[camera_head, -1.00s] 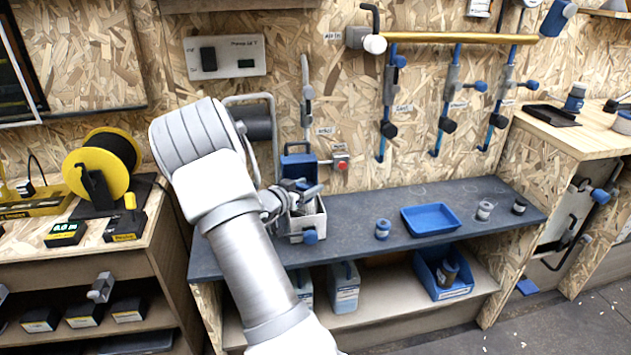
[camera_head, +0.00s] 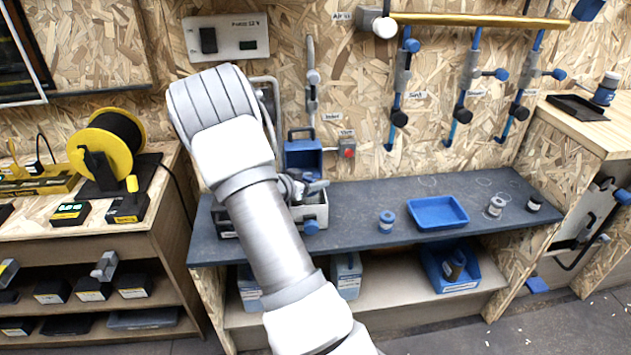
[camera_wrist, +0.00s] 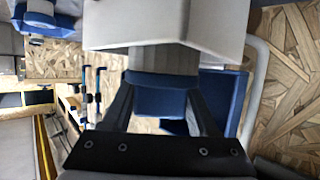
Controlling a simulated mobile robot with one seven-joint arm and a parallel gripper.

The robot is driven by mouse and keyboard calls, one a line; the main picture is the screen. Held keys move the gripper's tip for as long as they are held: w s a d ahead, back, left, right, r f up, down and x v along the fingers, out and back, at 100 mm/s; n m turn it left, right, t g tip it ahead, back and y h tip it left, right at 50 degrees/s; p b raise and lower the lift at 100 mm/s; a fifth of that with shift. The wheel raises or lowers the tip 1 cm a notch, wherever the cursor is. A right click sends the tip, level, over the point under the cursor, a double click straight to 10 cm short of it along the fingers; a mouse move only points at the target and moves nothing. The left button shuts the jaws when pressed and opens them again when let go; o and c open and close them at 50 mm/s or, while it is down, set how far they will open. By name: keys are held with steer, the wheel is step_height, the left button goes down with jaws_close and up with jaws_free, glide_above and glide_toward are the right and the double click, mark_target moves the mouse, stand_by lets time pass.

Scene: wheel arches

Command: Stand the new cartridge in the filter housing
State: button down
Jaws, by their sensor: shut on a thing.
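In the wrist view my gripper (camera_wrist: 160,110) is shut on a blue block-shaped part (camera_wrist: 160,100). A dark neck and a large pale grey body (camera_wrist: 165,25) lie directly beyond that part. In the head view my gripper (camera_head: 300,188) is partly hidden behind my arm, over a pale grey open box (camera_head: 317,212) with a blue knob. I cannot tell whether the held part belongs to this box. A small pale cylinder (camera_head: 495,207) stands on the bench and may be the cartridge. Which thing is the filter housing is not clear.
A blue tray (camera_head: 437,212), a small blue-topped jar (camera_head: 386,221) and a dark-topped jar (camera_head: 534,203) are on the dark bench (camera_head: 350,220). A blue box (camera_head: 303,155) stands behind the grey box.

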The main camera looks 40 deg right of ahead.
steer(key=shift+c, duration=0.9)
jaws_free()
